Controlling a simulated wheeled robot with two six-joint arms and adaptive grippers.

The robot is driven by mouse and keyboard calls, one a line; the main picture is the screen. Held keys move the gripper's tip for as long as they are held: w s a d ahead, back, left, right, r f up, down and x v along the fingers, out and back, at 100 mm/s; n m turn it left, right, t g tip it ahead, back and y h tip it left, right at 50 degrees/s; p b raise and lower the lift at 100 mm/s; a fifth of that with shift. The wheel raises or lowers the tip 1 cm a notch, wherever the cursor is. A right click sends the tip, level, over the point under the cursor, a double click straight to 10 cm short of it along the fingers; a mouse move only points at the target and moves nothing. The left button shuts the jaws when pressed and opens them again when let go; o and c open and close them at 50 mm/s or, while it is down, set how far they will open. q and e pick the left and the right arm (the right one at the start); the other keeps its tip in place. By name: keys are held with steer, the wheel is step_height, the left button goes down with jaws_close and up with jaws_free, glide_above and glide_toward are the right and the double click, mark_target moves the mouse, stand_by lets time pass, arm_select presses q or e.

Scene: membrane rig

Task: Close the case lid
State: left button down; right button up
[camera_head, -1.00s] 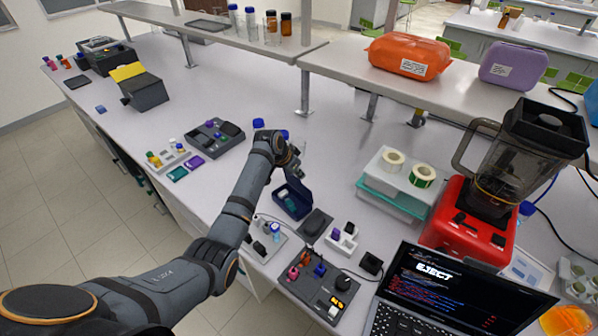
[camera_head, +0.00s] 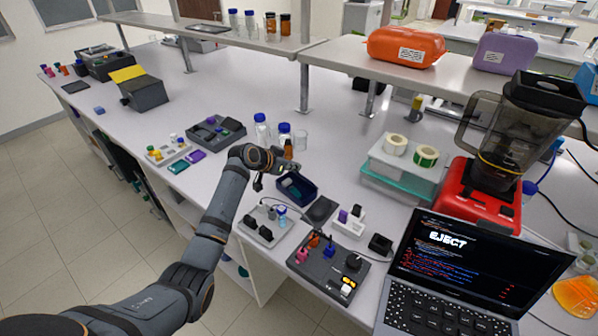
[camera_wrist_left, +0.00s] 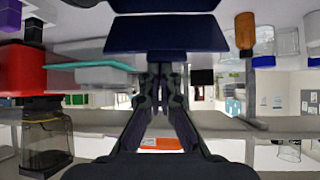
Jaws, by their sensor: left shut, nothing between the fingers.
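The small dark blue case (camera_head: 298,190) stands on the bench just in front of my left gripper, with its inside showing and a teal item in it. It is open; the arm partly covers its far side, so the lid's angle is unclear in the head view. In the left wrist view, which looks upside down, a broad dark blue panel (camera_wrist_left: 165,34), probably the lid, lies just past the fingertips. My left gripper (camera_head: 290,167) is shut and empty, close above the case's far edge; its fingers also show in the wrist view (camera_wrist_left: 163,72). My right gripper is not in view.
Blue-capped bottles (camera_head: 262,130) and an amber bottle (camera_head: 288,149) stand close behind the gripper. A dark flat pad (camera_head: 321,209) and a white block holder (camera_head: 349,222) lie right of the case. A control box (camera_head: 328,268) and a laptop (camera_head: 470,265) stand nearer.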

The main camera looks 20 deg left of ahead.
arm_select(q)
steer(key=f+t+b, duration=0.1)
steer(key=s+a+f+h+b, duration=0.1)
steer(key=b, duration=0.1)
steer(key=f+t+b, duration=0.1)
steer(key=b, duration=0.1)
steer(key=shift+s+a+f+t, duration=0.15)
steer(key=shift+s+a+t, duration=0.1)
steer(key=shift+s+t, duration=0.1)
steer(key=shift+s+a+f+b, duration=0.25)
steer(key=shift+s+f+b, duration=0.25)
steer(key=shift+b, duration=0.3)
steer(key=shift+s+a+f+b, duration=0.2)
steer(key=shift+s+f+b, duration=0.25)
steer(key=shift+b, duration=0.3)
steer(key=shift+s, duration=0.1)
steer(key=shift+w+d+b, duration=0.3)
steer(key=shift+w+d, duration=0.1)
steer(key=shift+w, duration=0.35)
step_height(320, 180, up, 5)
steer(key=p, duration=0.4)
steer(key=s+a+f+b, duration=0.1)
steer(key=s+a+b, duration=0.3)
steer(key=s, duration=0.3)
steer(key=shift+s+a+f, duration=0.15)
steer(key=shift+s+f, duration=0.15)
steer(key=shift+s, duration=0.05)
